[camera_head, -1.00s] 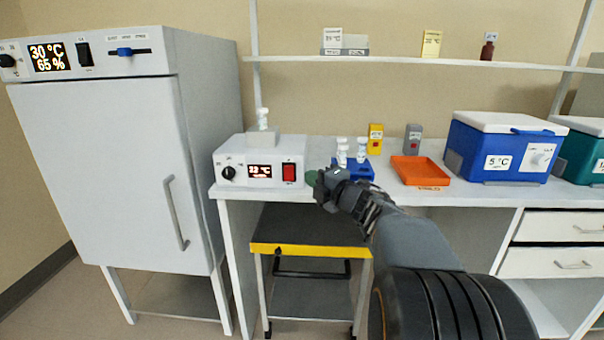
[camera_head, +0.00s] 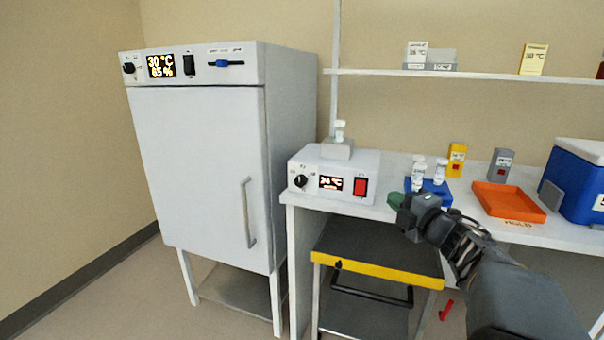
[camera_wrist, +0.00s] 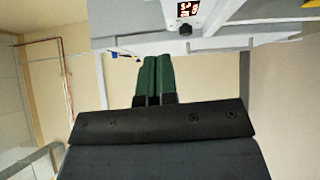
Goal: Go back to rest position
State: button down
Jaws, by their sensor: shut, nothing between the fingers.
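My gripper (camera_head: 397,200) is at the front edge of the bench, in front of the blue rack. Its green fingers are shut together with nothing between them, as the wrist view (camera_wrist: 153,80) also shows. The blue rack (camera_head: 432,189) stands on the bench with white-capped vials (camera_head: 418,172) in it. My gripper appears apart from the rack and the vials.
A white heater box (camera_head: 330,181) with a red switch stands left on the bench, a vial (camera_head: 339,131) on top. A tall white incubator (camera_head: 195,165) stands further left, door shut. An orange tray (camera_head: 508,202) and a blue cooler (camera_head: 575,190) are right. A yellow-edged cart (camera_head: 378,272) is below.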

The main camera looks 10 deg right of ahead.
notch_tip(320, 180, up, 8)
jog(key=s+a+f+m+g+h+p, duration=0.1)
jog(key=s+a+m+g+h+p, duration=0.15)
jog(key=m+h+p, duration=0.8)
jog(key=s+a+f+m+g+y+p, duration=0.3)
jog(key=s+a+m+g+y+p, duration=0.3)
jog(key=s+a+m+g+p, duration=0.5)
jog(key=s+a+g+p, duration=0.1)
jog(key=s+a, duration=0.1)
jog(key=s, duration=0.2)
jog(key=shift+s, duration=0.4)
